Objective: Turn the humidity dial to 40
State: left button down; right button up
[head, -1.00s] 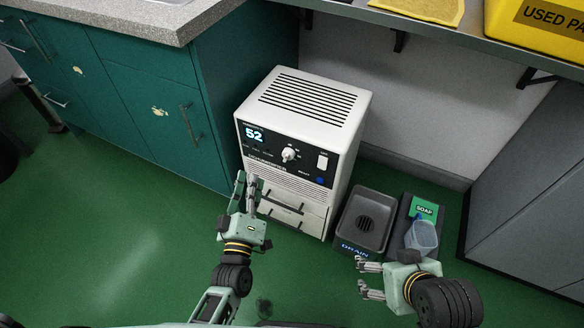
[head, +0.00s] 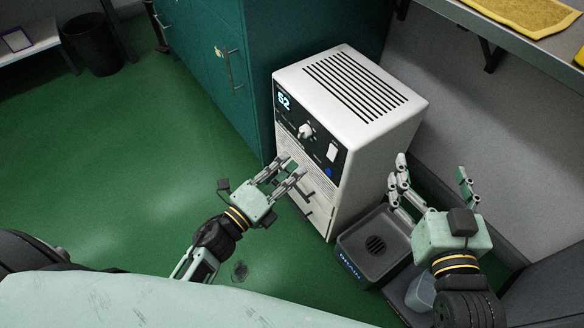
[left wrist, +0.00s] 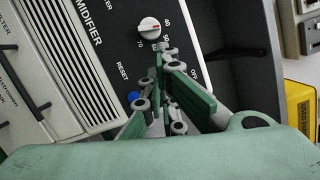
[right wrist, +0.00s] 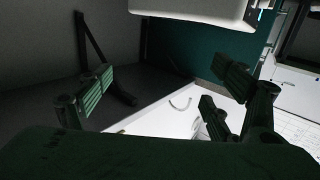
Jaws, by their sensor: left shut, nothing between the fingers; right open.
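The white dehumidifier (head: 400,112) stands on the floor, its display (head: 284,101) reading 52. Its white humidity dial (head: 306,131) is on the black front panel. My left gripper (head: 290,169) is shut and empty in front of the unit, below the dial. In the left wrist view its fingertips (left wrist: 164,70) appear just below the dial, apart from it. My right gripper (head: 432,178) is open and empty, right of the unit.
A white rocker switch (head: 331,152) and a blue reset button (head: 330,172) sit right of the dial. A drain tray (head: 352,243) lies beside the unit, with a clear cup (head: 420,294) near it. A teal cabinet (head: 256,60) stands behind left. Green floor at left is open.

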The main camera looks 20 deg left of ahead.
aim_at(304, 133)
pick_arm(q)
jog(key=x, duration=0.7)
jog(key=shift+d, duration=0.15)
pick_arm(e)
notch_tip(304, 133, up, 3)
jog(key=shift+w+a+t+y, duration=0.15)
jog(key=shift+t+y, duration=0.25)
jog(key=shift+t, duration=0.3)
